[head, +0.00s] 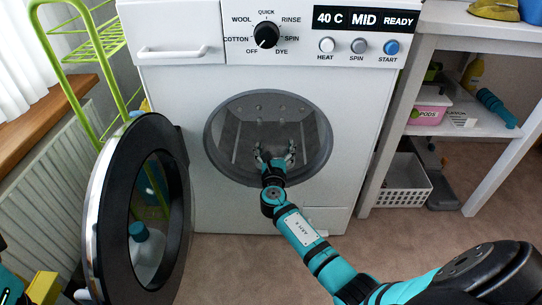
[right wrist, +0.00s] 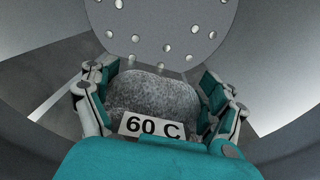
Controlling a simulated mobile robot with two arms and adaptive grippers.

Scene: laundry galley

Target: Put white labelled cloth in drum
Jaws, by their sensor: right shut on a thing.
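My right gripper (head: 275,156) reaches through the round door opening into the drum (head: 240,125) of the white washing machine. In the right wrist view its fingers (right wrist: 163,98) are shut on a grey speckled cloth bundle (right wrist: 155,90) with a white label reading "60 C" (right wrist: 152,127). The cloth looks grey rather than plain white here. The perforated drum back wall (right wrist: 165,30) is ahead of it. In the head view the cloth is too small to make out. My left gripper does not show; only a bit of what may be my left arm is at the lower left edge.
The round door (head: 105,215) stands wide open on the left. A green rack (head: 80,55) and a radiator are behind it. On the right is a white shelf (head: 450,125) with a pink "PODS" box (head: 428,108) and a white basket (head: 405,185). The dial panel (head: 310,30) is above the drum.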

